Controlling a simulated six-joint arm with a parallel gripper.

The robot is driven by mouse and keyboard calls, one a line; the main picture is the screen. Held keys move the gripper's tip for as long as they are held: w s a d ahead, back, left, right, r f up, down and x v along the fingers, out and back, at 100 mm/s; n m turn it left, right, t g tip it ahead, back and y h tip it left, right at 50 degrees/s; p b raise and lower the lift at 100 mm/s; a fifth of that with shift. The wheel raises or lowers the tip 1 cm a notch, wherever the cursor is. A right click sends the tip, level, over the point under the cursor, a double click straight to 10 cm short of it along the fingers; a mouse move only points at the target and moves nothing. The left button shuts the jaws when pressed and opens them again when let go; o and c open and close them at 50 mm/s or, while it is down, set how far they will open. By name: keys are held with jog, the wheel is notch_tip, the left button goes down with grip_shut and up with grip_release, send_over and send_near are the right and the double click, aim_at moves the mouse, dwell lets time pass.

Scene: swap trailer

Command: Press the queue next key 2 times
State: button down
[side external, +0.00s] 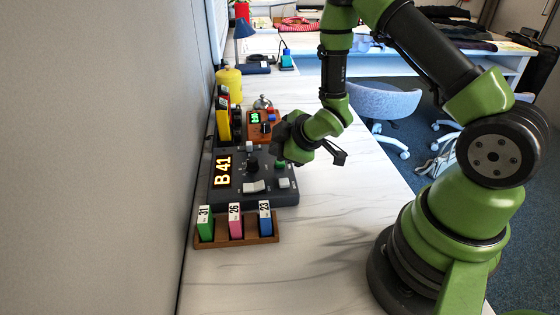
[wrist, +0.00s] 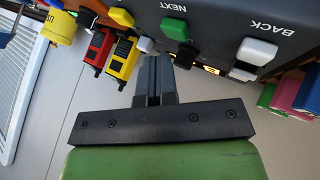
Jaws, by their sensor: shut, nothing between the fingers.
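The grey console (side external: 226,193) stands on the counter, its lit display (side external: 223,171) reading "B 41". In the wrist view, a green key (wrist: 175,27) sits beside the word NEXT, and a white key (wrist: 256,51) beside BACK. The green key also shows in the side view (side external: 280,164), partly hidden under my wrist. My gripper (wrist: 152,62) is shut and empty.
A wooden rack (side external: 237,240) with numbered green, pink and blue cards stands in front of the console. Behind it are an orange box (side external: 262,127), a bell (side external: 262,103) and a yellow canister (side external: 230,82). The wall borders the left; the counter right of the console is clear.

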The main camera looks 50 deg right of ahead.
aim_at(279, 163)
jog(key=shift+r, duration=0.15)
jog(key=shift+r, duration=2.45)
jog(key=shift+r, duration=0.1)
notch_tip(279, 163, up, 9)
jog(key=s+a+m, duration=0.1)
jog(key=s+m, duration=0.1)
jog(key=m, duration=0.2)
jog(key=s+a+r+m+g+y, duration=0.1)
jog(key=s+a+r+m, duration=0.2)
jog(key=s, duration=0.6)
jog(key=s+a+r+m+g+y, duration=0.1)
jog(key=s+a+r+m, duration=0.3)
jog(key=s+r, duration=0.3)
jog(key=shift+s+a+r+m, duration=0.15)
jog(key=shift+s+m, duration=0.55)
jog(key=shift+s, duration=0.2)
